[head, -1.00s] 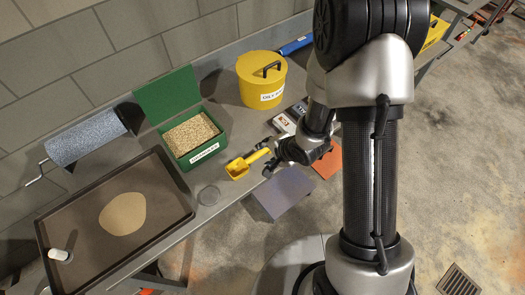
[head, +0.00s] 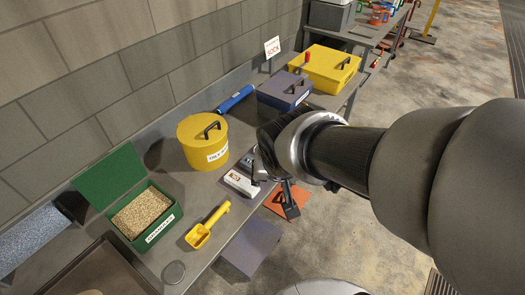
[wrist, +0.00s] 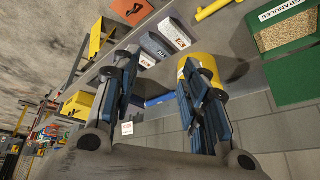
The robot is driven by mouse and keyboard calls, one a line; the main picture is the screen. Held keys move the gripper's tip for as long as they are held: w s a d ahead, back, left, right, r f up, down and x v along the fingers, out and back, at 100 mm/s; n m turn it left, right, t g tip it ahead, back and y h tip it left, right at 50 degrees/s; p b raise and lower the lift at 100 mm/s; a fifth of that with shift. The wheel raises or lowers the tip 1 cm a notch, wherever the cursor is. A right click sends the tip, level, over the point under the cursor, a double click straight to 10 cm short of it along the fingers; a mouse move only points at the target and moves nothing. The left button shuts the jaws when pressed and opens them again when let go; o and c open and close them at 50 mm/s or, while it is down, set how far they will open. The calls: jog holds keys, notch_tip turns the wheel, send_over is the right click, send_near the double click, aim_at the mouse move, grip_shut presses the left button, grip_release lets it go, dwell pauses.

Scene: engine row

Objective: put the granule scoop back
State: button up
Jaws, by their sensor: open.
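The yellow granule scoop (head: 207,225) lies on the bench near its front edge, with its bowl toward the green box and its handle pointing away. Part of it shows at the top of the wrist view (wrist: 212,10). The green granules box (head: 168,222) stands left of the scoop with its lid up and is filled with tan granules (head: 143,211); it also shows in the wrist view (wrist: 284,17). My gripper (head: 272,184) is open and empty, right of the scoop and apart from it, by the bench edge. Its spread fingers show in the wrist view (wrist: 158,65).
A round clear dish (head: 174,272) lies left of the scoop. The strip between scoop and drum is clear.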

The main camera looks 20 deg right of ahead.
jog(key=s+a+r+n+y, duration=0.1)
jog(key=s+r+n, duration=0.3)
jog(key=s, duration=0.8)
jog(key=shift+s+a+r+g, duration=0.25)
jog(key=shift+a+r+g, duration=0.25)
jog(key=shift+r, duration=0.3)
notch_tip(320, 180, down, 5)
jog(key=b, duration=0.5)
